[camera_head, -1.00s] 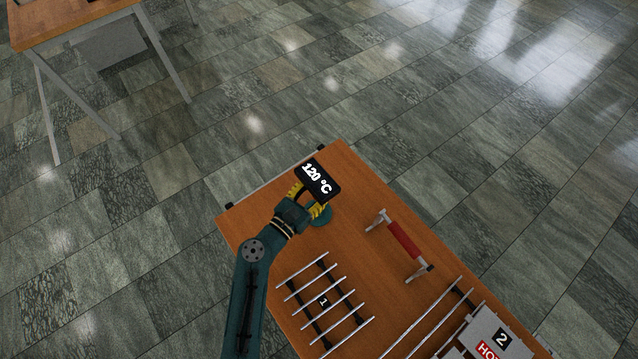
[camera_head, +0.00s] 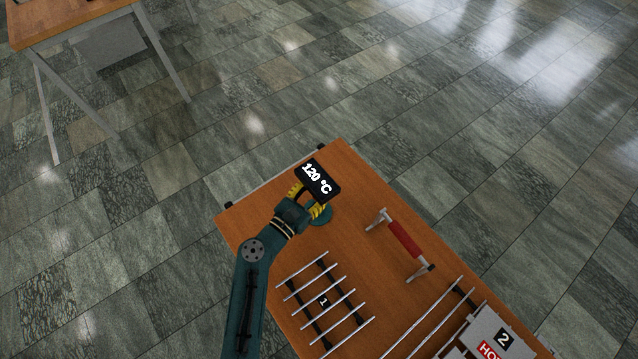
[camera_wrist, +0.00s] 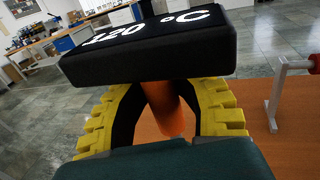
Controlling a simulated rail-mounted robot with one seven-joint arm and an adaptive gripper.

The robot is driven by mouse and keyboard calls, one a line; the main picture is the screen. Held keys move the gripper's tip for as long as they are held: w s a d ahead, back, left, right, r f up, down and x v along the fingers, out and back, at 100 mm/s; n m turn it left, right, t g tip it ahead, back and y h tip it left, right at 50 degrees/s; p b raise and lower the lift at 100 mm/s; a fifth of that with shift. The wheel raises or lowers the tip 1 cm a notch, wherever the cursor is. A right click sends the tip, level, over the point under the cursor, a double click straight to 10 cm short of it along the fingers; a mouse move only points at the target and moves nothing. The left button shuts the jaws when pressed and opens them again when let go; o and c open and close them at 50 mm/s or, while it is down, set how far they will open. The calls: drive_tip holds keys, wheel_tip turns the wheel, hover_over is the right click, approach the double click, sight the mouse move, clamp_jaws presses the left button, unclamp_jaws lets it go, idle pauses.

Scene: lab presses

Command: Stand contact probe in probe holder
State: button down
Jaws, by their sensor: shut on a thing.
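The contact probe (camera_head: 317,180) has a black head with a white "120 °C" display. The wrist view shows its head (camera_wrist: 150,45) up close and an orange shaft (camera_wrist: 164,108) below it, slightly tilted in that picture. My gripper (camera_head: 308,202) is over the far left end of the wooden table. In the wrist view its yellow ribbed fingers (camera_wrist: 163,118) are on both sides of the orange shaft, shut on it.
A red-barred handle on metal posts (camera_head: 404,240) stands right of the gripper. A rack of metal rods marked 1 (camera_head: 323,302) lies nearer. More rods and a box marked 2 (camera_head: 497,338) are at the lower right. The wooden tabletop (camera_head: 345,165) is bare around the far corner.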

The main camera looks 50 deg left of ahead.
drive_tip(key=shift+f+b, duration=2.2)
drive_tip(key=shift+f, duration=0.25)
drive_tip(key=c, duration=0.8)
unclamp_jaws()
drive_tip(key=s, duration=0.4)
drive_tip(key=s+d, duration=0.1)
drive_tip(key=s, duration=0.3)
drive_tip(key=s+d, duration=0.1)
drive_tip(key=s, duration=0.2)
drive_tip(key=shift+s+d+r, duration=0.1)
drive_tip(key=shift+s, duration=0.3)
